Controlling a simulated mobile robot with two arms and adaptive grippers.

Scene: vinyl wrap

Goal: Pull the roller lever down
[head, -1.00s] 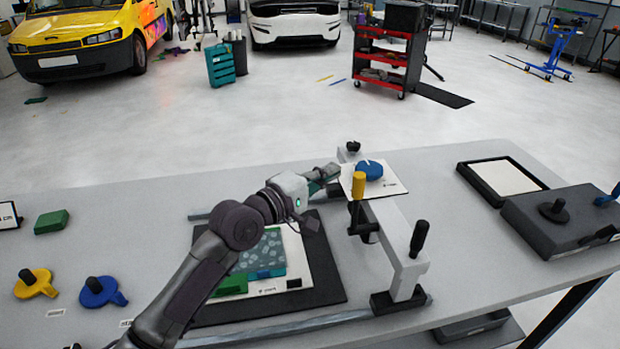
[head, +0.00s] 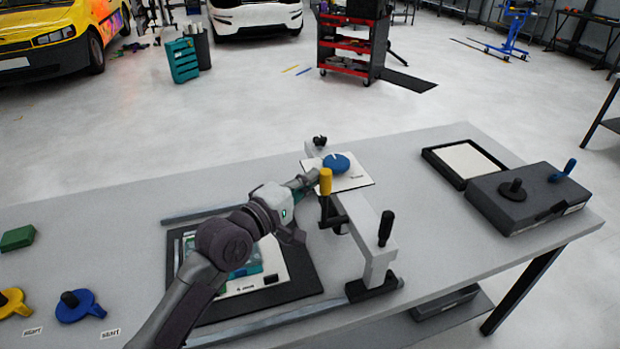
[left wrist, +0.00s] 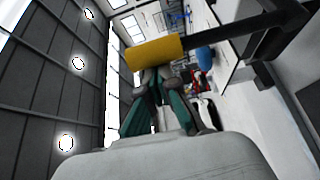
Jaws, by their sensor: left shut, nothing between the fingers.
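The roller lever has a yellow handle (head: 325,181) on a dark arm. It stands upright at the left side of the grey roller frame (head: 368,225). My left gripper (head: 312,178) is shut and empty, at the left of the yellow handle and near its top. In the left wrist view, the yellow handle (left wrist: 155,53) lies across the picture just beyond the fingertips (left wrist: 155,77). I cannot tell whether they touch. The dark lever arm (left wrist: 262,38) runs off to the right. My right gripper is not in view.
A blue round piece (head: 336,162) lies on a white card (head: 352,182) behind the lever. A black knob handle (head: 386,228) stands at the frame's near end. A dark mat (head: 300,283) with a printed sheet lies under my left arm. A dark box (head: 530,205) sits at the right.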

